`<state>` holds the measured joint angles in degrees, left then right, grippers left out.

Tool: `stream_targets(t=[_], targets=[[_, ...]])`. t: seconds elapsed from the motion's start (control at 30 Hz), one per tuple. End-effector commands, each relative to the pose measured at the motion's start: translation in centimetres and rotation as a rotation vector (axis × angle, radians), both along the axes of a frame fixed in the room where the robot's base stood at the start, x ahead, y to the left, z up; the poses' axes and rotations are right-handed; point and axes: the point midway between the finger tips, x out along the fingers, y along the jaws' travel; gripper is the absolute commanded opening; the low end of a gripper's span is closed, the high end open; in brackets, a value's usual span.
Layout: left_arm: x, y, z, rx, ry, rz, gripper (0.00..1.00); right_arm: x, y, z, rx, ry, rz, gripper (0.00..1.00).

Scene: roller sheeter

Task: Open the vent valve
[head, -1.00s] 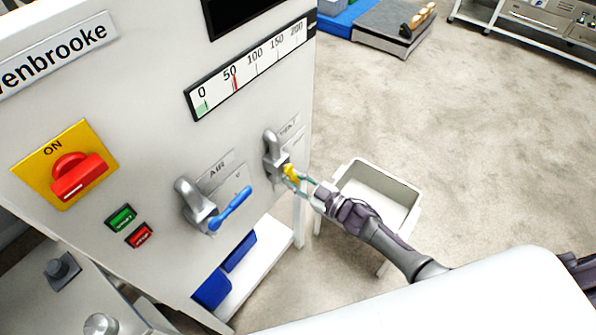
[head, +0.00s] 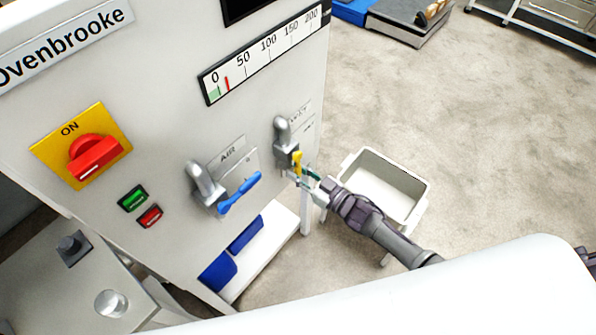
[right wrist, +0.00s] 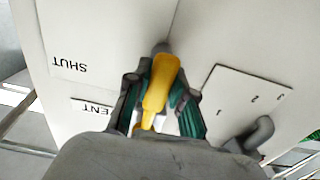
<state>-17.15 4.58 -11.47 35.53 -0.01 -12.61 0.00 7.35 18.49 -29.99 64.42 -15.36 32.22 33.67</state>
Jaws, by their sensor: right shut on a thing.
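The vent valve (head: 284,130) is a grey fitting at the right of the machine's front panel, with a yellow lever. The lever (head: 297,160) points down in the head view. My right gripper (head: 301,172) is shut on the yellow lever from the right. In the right wrist view the yellow lever (right wrist: 158,88) lies between the green-padded fingers, and a plate marked SHUT (right wrist: 72,58) shows beside it. The vent label (right wrist: 97,107) is partly hidden by my gripper. My left gripper is not in view.
Left of the vent valve is the air valve (head: 203,182) with a blue lever (head: 240,193). A gauge strip (head: 265,58) runs above, its red mark near 0. A red switch (head: 96,156) is at the left. A pale bin (head: 424,188) stands behind my right arm.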

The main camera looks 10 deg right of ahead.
Motion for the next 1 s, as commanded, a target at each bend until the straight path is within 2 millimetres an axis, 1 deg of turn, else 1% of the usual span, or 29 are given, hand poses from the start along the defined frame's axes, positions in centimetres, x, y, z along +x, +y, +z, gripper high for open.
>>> stream_targets(t=[0.1,0.13,0.27,0.47,0.57,0.67,0.77,1.0], targets=[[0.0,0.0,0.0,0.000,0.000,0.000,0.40,-0.2,0.2,-0.1,0.007,0.007,0.002,0.00],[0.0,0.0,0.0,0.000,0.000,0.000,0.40,-0.2,0.2,-0.1,0.007,0.007,0.002,0.27],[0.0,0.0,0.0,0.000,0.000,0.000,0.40,-0.1,0.1,-0.1,0.005,0.005,0.002,0.49],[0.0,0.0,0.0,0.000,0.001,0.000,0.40,-0.1,0.1,-0.1,0.003,0.002,0.001,0.49],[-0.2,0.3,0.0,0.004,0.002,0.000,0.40,-0.1,0.0,-0.1,0.002,0.002,0.001,0.49],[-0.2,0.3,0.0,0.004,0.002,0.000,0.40,-0.7,-0.4,-0.2,0.002,0.004,0.001,0.49],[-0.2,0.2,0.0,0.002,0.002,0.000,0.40,-1.9,-1.3,-0.2,0.000,0.004,0.001,0.49],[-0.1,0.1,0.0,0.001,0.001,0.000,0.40,-6.0,-4.5,-0.2,0.001,0.006,0.002,0.49]])
